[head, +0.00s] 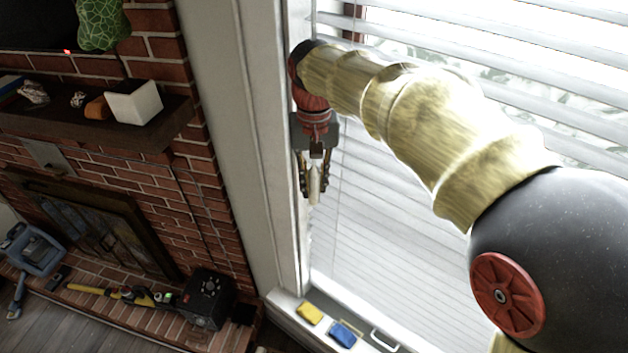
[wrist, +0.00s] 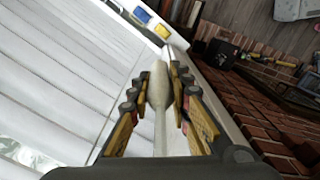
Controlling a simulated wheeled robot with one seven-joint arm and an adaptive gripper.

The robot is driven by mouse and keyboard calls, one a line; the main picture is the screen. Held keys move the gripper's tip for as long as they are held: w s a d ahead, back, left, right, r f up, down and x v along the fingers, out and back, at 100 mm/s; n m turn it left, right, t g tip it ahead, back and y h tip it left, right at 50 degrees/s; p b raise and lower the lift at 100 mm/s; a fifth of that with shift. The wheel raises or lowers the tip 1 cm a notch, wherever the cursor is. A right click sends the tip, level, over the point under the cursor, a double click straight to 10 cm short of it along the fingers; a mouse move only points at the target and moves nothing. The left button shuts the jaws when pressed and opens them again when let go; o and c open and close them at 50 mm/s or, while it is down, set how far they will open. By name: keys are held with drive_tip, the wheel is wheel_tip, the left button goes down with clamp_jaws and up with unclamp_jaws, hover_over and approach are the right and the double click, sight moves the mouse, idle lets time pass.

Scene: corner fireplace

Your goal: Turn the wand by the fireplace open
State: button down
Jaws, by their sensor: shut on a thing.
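The wand is a pale, slim rod with a thicker rounded part, hanging at the left edge of the window blind by the fireplace. In the wrist view the wand (wrist: 158,90) lies between the fingers of my gripper (wrist: 160,95), which is shut on it. In the head view my gripper (head: 314,188) points down along the window frame, and a short pale length of the wand (head: 314,186) shows between its fingers. The blind (head: 385,205) has its upper slats apart with bright outdoors showing between them; its lower slats look closer together. My arm hides part of the blind.
The brick fireplace (head: 110,235) stands at the left, with a mantel shelf (head: 75,125) holding a white block. A white window post (head: 235,130) is close beside my gripper. Yellow (head: 309,314) and blue (head: 343,334) sponges lie on the sill. A dark box (head: 207,298) sits on the hearth.

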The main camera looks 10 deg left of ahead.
drive_tip(key=shift+m, duration=0.5)
drive_tip(key=c, duration=1.6)
unclamp_jaws()
drive_tip(key=shift+c, duration=0.2)
drive_tip(key=shift+r, duration=0.1)
wheel_tip(320, 180, up, 12)
drive_tip(key=shift+f, duration=0.1)
